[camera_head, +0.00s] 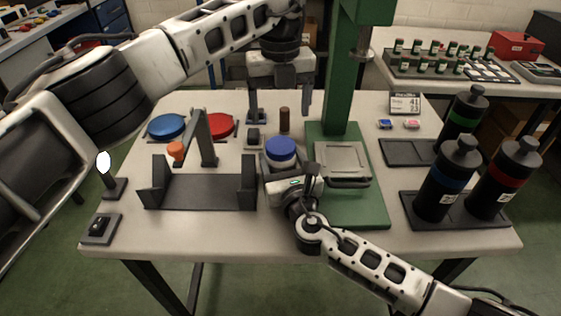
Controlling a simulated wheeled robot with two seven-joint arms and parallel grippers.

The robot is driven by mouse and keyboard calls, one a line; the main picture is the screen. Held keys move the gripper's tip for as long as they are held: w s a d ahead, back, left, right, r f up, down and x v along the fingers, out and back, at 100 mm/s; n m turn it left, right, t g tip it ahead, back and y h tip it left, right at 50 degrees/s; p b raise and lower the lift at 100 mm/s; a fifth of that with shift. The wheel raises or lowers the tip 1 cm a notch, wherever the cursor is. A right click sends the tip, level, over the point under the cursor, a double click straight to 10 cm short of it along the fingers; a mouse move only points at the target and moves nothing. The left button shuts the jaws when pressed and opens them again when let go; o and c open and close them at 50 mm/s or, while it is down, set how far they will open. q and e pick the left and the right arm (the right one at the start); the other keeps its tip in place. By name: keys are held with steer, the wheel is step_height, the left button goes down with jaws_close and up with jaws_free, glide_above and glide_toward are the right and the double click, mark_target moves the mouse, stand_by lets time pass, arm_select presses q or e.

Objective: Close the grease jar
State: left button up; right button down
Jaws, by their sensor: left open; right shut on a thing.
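A jar (281,165) with a blue top (280,148) stands upright near the middle of the table. From this view I cannot tell whether the blue top is a seated lid or how tightly it sits. My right gripper (287,172) is shut on the jar's body from the front, hiding its lower part. My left gripper (281,108) is open above and behind the jar, its fingers pointing down, apart from the jar. A blue disc (166,126) and a red disc (220,124), both lid-like, lie at the left back.
A brown cylinder (284,121) stands below my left gripper. A green press (348,205) is right of the jar. Black bottles (445,180) crowd the right.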

mark_target(281, 145)
arm_select(q)
steer(key=shift+m, duration=1.2)
steer(key=shift+f, duration=0.1)
steer(key=shift+f, duration=3.9)
steer(key=c, duration=1)
steer(key=shift+c, duration=0.2)
steer(key=m, duration=0.8)
steer(key=o, duration=1.1)
